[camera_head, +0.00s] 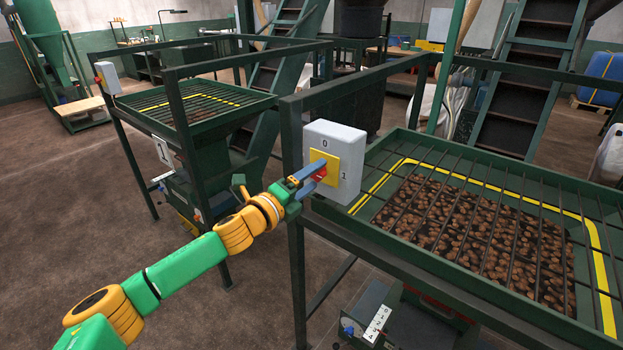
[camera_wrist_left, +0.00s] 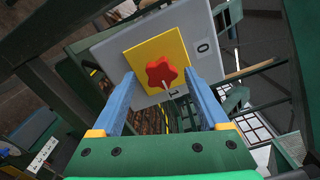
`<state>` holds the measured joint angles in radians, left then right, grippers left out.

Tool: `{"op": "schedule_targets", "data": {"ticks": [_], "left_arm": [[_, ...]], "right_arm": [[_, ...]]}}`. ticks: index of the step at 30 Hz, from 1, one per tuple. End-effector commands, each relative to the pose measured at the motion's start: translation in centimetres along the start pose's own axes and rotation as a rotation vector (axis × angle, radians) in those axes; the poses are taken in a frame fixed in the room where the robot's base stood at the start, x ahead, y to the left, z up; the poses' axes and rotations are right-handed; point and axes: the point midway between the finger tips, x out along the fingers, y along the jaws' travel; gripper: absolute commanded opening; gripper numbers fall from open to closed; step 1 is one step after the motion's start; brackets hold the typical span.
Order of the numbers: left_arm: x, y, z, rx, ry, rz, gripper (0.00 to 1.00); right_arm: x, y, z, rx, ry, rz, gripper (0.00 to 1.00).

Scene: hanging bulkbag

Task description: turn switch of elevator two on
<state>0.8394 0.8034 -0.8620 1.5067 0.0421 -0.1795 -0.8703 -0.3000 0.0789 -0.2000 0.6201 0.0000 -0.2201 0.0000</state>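A grey switch box (camera_head: 333,150) with a yellow plate (camera_head: 345,152), a red knob (camera_head: 320,173) and the marks 0 and 1 is fixed to the green frame beside the near hopper. In the left wrist view, the red knob (camera_wrist_left: 162,71) sits between my finger ends, with gaps on both sides. A small white mark shows on its lower side, toward the 1. My left gripper (camera_head: 312,172) is open at the knob; it also shows in the left wrist view (camera_wrist_left: 160,78). Contact cannot be told. My right gripper is not in view.
A second grey switch box (camera_head: 107,78) with a red part is on the farther frame at left. The near hopper (camera_head: 480,240) holds brown lumps under a bar grate. Green rails (camera_head: 294,200) stand close to my left arm. Brown floor lies open at left.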

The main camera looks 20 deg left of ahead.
Motion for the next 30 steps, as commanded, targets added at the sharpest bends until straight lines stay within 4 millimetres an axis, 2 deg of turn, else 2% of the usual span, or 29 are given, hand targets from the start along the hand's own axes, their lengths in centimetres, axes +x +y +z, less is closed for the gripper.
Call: {"op": "schedule_targets", "data": {"ticks": [5, 16, 30], "left_arm": [[-0.7, 0.2, 0.1, 0.001, -0.002, -0.001, 0.78], [-6.7, 0.4, -0.1, 0.001, 0.0, 0.001, 0.78], [-7.1, 0.1, 0.0, -0.002, 0.0, 0.0, 0.78]], "right_arm": [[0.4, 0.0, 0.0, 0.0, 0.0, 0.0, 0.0], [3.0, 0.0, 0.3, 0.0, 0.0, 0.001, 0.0], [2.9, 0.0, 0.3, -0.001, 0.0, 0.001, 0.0]]}}
